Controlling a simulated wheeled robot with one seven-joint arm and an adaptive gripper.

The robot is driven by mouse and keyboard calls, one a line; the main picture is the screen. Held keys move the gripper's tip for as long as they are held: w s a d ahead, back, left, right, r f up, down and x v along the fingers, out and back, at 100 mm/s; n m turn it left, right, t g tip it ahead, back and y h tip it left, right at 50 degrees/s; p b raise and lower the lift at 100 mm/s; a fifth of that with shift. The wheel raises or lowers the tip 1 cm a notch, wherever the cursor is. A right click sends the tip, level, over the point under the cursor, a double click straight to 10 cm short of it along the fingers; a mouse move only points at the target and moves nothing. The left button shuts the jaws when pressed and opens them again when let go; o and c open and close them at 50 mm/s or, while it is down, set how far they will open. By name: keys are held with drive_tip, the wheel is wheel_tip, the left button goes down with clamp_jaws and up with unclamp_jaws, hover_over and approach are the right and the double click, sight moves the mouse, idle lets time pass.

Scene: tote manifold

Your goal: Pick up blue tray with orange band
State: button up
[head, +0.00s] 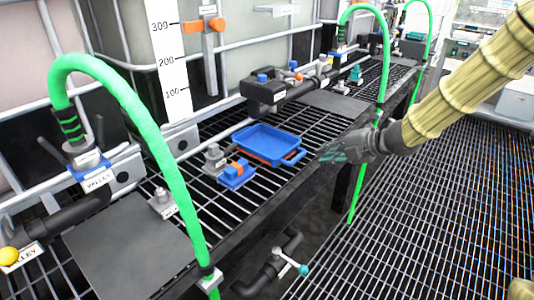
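The blue tray (266,142) lies on the dark grated bench near the middle of the head view. It looks shallow and empty, with raised sides. A little orange shows along its near lower edge. My gripper (330,154) reaches in from the right and is a short way to the right of the tray, apart from it in the picture. Its fingers are small and dark, and I cannot make out whether they are open or shut. I see nothing held in it.
A blue and orange block (235,175) and a grey fitting (214,158) stand close to the tray's left. A green hose (150,135) arches across the left, another (386,60) behind my gripper. A black valve block (263,88) sits behind the tray. Dark plates lie on the bench.

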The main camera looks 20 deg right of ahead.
sight(300, 158)
drive_tip(key=shift+b+x, duration=1.2)
drive_tip(key=shift+x, duration=4.15)
drive_tip(key=shift+w, duration=0.1)
clamp_jaws()
